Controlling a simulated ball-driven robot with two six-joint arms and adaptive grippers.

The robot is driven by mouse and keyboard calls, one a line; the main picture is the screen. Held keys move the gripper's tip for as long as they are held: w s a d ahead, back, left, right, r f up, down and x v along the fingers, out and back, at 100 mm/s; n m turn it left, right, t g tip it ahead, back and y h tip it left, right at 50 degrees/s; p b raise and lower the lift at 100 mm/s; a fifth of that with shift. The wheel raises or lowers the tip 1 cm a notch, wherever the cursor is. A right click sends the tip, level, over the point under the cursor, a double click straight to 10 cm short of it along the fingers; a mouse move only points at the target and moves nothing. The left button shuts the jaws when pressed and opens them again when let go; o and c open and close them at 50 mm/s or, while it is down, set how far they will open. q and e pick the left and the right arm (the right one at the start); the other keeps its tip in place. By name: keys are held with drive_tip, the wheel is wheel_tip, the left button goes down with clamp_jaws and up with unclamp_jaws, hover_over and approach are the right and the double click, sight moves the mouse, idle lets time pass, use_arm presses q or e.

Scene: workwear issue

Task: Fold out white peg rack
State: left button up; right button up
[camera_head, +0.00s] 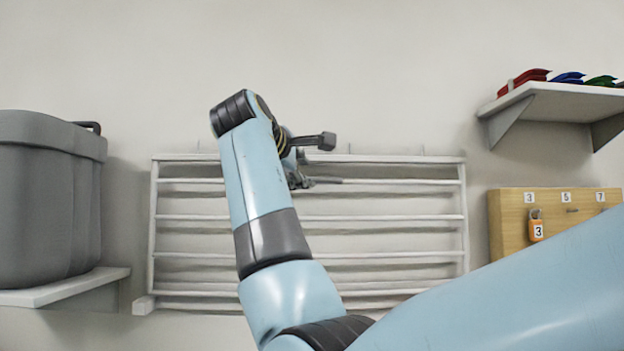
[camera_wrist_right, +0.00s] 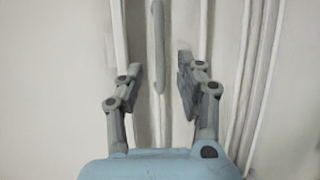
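The white peg rack (camera_head: 400,218) lies flat against the wall in the middle of the head view, with several horizontal bars. My right gripper (camera_head: 303,181) is at the rack's upper bars, partly hidden behind my own arm. In the right wrist view the right gripper (camera_wrist_right: 158,72) is open, its two fingers apart. A thin pale bar with a rounded end (camera_wrist_right: 158,45) shows between the fingers, with gaps on both sides. White bars of the rack (camera_wrist_right: 247,70) run beside the right finger. My left gripper is not in view.
A grey lidded bin (camera_head: 50,200) stands on a white shelf (camera_head: 75,288) at left. A wall shelf (camera_head: 560,100) with folded coloured items is at upper right. Below it is a wooden board (camera_head: 510,222) with numbered tags and an orange padlock-shaped tag (camera_head: 536,230).

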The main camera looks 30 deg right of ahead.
drive_tip(key=p+x, duration=0.1)
drive_tip(key=x, duration=0.6)
drive_tip(key=shift+s, duration=0.1)
drive_tip(key=shift+c, duration=0.2)
clamp_jaws()
